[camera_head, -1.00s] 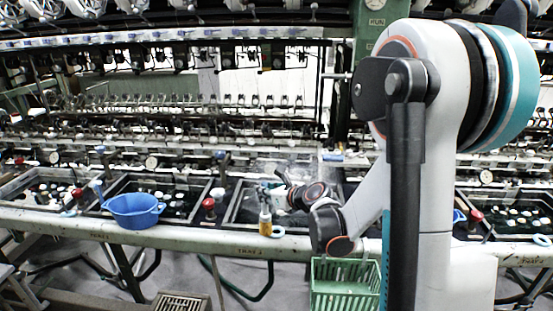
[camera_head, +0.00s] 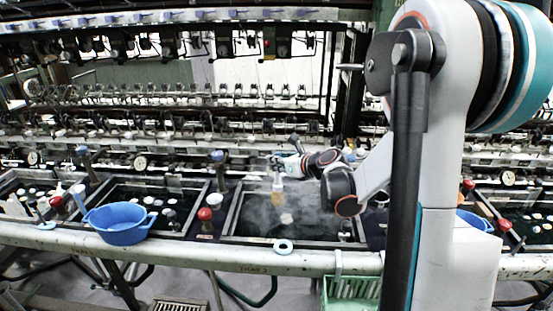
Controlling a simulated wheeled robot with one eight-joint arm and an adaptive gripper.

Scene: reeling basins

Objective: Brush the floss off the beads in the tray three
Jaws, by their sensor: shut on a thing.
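My gripper (camera_head: 281,168) is shut on a brush (camera_head: 278,196) with a pale handle and yellow-orange bristles. The bristles point down over tray three (camera_head: 236,212), a dark steaming basin with a metal rim. Its front label on the rail (camera_head: 253,269) looks like "TRAY 3". One pale bead (camera_head: 287,218) shows in the tray, just right of and below the bristles. Other beads and any floss are hard to make out through the steam and behind my arm. I cannot tell whether the bristles touch the water.
A blue colander (camera_head: 121,223) sits on the rail to the left. A red-topped knob (camera_head: 205,215) stands left of the tray. A green basket (camera_head: 350,290) hangs below. Reeling machinery fills the back.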

